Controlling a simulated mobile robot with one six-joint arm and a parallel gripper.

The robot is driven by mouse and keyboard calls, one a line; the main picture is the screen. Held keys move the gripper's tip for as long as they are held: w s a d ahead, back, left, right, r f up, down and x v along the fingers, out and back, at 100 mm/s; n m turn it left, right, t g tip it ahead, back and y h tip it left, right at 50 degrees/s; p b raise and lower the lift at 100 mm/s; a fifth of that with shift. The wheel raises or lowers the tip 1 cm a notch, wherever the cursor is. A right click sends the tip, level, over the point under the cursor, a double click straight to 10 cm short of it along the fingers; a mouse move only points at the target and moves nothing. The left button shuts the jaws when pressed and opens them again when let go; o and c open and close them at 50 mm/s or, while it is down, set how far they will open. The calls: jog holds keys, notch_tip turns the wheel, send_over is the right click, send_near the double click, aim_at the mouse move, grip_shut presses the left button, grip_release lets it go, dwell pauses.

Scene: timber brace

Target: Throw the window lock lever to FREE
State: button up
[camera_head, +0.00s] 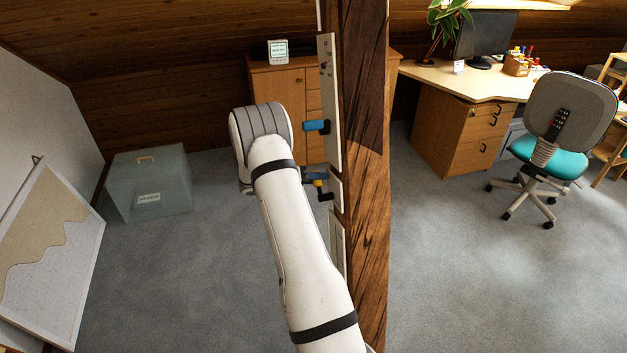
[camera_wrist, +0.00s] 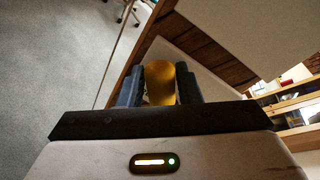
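A lever with a yellow grip and a black arm (camera_head: 326,196) sits low on a pale panel (camera_head: 328,90) fixed to the timber post. My gripper (camera_head: 315,178) is at this lever, and in the head view it is mostly hidden behind my arm. In the wrist view the yellow grip (camera_wrist: 160,84) is between the two dark blue fingers of my gripper (camera_wrist: 160,90), which appear to touch it on both sides. A second lever with a bright blue grip (camera_head: 315,126) points left, higher on the panel. The lever markings are too small to read.
The timber post (camera_head: 365,200) stands upright beside my arm. Behind it is a wooden cabinet (camera_head: 275,85) with a small sign (camera_head: 278,51). A translucent box (camera_head: 150,180) and a leaning board (camera_head: 50,255) are on the left. A desk (camera_head: 465,85) and chair (camera_head: 555,150) are on the right.

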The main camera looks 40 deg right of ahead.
jog(key=shift+a+f, duration=0.1)
jog(key=shift+a, duration=0.05)
jog(key=shift+a, duration=0.25)
jog(key=b+v, duration=0.2)
jog(key=v, duration=0.5)
jog(key=shift+w, duration=0.1)
